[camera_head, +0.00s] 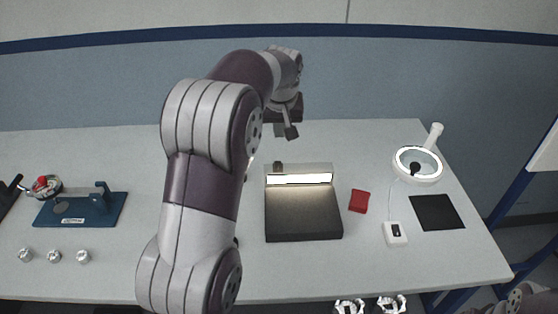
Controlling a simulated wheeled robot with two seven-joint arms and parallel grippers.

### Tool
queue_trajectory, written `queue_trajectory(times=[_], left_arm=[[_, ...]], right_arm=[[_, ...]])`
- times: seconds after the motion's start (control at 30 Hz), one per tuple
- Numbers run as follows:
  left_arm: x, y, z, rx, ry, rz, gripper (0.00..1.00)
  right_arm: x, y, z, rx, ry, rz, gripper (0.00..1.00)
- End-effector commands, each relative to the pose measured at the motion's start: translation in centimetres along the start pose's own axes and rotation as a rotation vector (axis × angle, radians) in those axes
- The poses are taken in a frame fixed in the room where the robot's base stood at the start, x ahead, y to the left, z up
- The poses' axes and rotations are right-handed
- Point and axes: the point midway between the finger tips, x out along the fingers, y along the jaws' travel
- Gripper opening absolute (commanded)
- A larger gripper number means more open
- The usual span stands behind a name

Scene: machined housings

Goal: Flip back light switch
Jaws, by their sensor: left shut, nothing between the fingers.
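The light (303,222) stands on the middle of the table, with a dark flat base and a lit white bar along its raised back housing. A small dark piece (277,167) shows at the left of the housing's top; I cannot tell if it is the switch. My left arm reaches over the table from the front. My left gripper (291,131) is shut and empty, pointing down behind the light near the table's back edge, apart from the housing in the picture. The back of the light is hidden.
A red block (359,201), white switch box (395,233), black mat (436,212) and ring lamp (417,164) are to the right. A blue fixture (82,209) and small metal parts (54,256) are at the left. A wall stands behind the table.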

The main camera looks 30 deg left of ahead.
Motion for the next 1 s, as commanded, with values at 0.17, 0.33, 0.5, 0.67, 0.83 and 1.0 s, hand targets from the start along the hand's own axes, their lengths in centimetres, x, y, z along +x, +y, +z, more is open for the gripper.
queue_trajectory(times=[0.17,0.33,0.5,0.67,0.83,1.0], left_arm=[[-0.1,0.1,0.0,0.002,0.001,0.001,0.0],[0.9,0.1,0.0,0.003,-0.001,0.001,0.0],[4.1,0.1,0.1,0.004,-0.003,0.001,0.0],[7.6,0.1,0.1,0.004,-0.002,0.002,0.0],[10.9,0.1,0.2,0.004,-0.001,0.002,0.0],[13.0,0.1,0.6,0.005,0.0,0.002,0.0]], right_arm=[[-0.1,0.0,0.0,0.0,0.0,0.0,0.0],[-0.2,0.0,0.0,0.0,0.0,0.0,0.0],[-0.4,0.0,-0.1,0.0,0.0,0.0,0.0],[-0.8,0.0,-0.1,0.0,0.0,0.0,0.0],[-1.2,0.0,-0.1,0.0,0.0,0.0,0.0],[-1.4,0.0,-0.2,0.0,0.0,0.0,0.0]])
